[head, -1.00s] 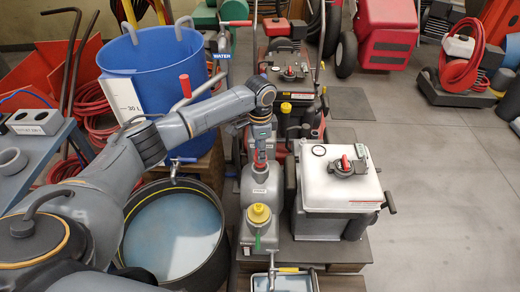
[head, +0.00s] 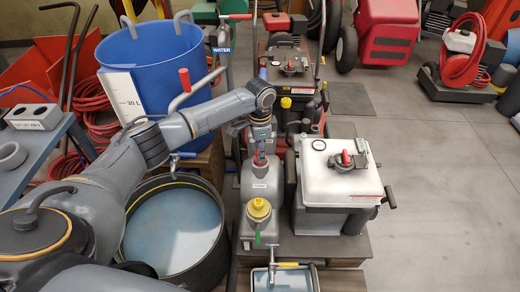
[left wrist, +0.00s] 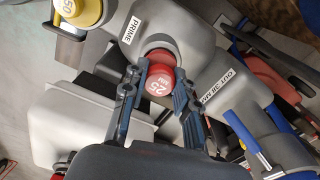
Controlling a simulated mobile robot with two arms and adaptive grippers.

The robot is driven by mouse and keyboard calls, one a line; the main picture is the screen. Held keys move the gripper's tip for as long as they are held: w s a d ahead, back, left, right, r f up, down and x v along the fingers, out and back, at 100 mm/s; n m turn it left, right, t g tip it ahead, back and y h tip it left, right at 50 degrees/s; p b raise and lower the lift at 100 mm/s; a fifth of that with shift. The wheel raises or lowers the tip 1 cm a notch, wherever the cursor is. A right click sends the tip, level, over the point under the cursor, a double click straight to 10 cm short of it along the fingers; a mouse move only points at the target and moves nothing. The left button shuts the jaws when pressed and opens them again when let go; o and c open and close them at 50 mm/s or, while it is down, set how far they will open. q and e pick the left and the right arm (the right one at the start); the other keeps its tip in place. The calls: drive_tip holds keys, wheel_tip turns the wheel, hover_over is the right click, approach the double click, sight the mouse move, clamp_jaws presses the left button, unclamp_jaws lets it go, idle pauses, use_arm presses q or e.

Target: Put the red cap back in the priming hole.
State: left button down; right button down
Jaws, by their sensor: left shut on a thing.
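The red cap (left wrist: 162,84), marked 25 MM, is between the two blue-grey fingers of my left gripper (left wrist: 160,78), which is shut on it. In the head view the left gripper (head: 260,144) points down over the grey pump body (head: 254,183), with the cap (head: 259,158) just below it. The cap is at the neck next to the PRIME label (left wrist: 133,24), with a red ring (left wrist: 157,54) showing beside it. The hole itself is hidden, and I cannot tell whether the cap is seated. My right gripper is not in view.
A yellow cap (head: 259,208) tops the near end of the pump. A white-lidded box (head: 340,180) stands close on the right. A round tub of water (head: 176,232) and a blue barrel (head: 155,80) are on the left. Open floor lies at the right.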

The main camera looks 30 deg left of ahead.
use_arm(q)
drive_tip(key=shift+f, duration=0.45)
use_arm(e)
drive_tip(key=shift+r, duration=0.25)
use_arm(q)
drive_tip(key=c, duration=1)
unclamp_jaws()
drive_tip(key=shift+o, duration=0.2)
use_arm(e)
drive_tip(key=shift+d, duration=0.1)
